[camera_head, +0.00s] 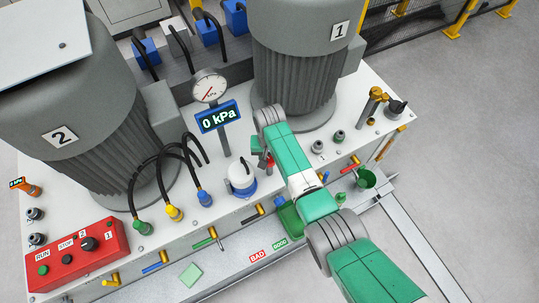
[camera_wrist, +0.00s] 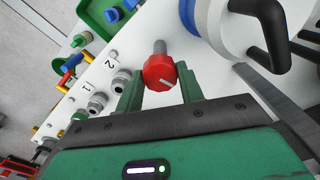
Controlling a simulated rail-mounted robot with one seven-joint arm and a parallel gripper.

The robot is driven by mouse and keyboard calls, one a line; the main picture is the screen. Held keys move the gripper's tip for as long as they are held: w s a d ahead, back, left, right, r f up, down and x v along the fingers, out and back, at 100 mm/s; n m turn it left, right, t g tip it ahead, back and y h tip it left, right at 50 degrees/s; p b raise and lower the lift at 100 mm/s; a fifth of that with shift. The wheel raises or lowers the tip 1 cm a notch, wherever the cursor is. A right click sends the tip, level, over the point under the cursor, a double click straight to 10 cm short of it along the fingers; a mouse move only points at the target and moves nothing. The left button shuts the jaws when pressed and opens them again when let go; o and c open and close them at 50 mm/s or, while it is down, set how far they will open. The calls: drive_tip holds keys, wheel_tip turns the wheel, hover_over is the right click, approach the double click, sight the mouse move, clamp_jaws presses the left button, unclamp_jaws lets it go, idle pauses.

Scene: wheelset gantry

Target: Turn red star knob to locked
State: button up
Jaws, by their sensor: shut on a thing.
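In the head view the knob (camera_head: 270,162) shows as a small red patch beside my gripper (camera_head: 262,154), mostly hidden by the arm. I cannot tell from these frames which mark the knob's line points to.
A white and blue canister (camera_head: 242,178) stands left of the knob. The gauge (camera_head: 209,86) and its 0 kPa display (camera_head: 218,117) rise behind it. Motor 1 (camera_head: 300,65) stands behind my arm. Hoses, coloured handles and a red control box (camera_head: 75,255) lie to the left.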

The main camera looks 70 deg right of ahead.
sight(270, 159)
drive_tip(key=n+p, duration=0.1)
drive_tip(key=n, duration=0.9)
drive_tip(key=shift+n, duration=2.3)
drive_tip(key=o, duration=1)
drive_tip(key=shift+r+p, duration=1.05)
drive_tip(key=shift+r, duration=2.9)
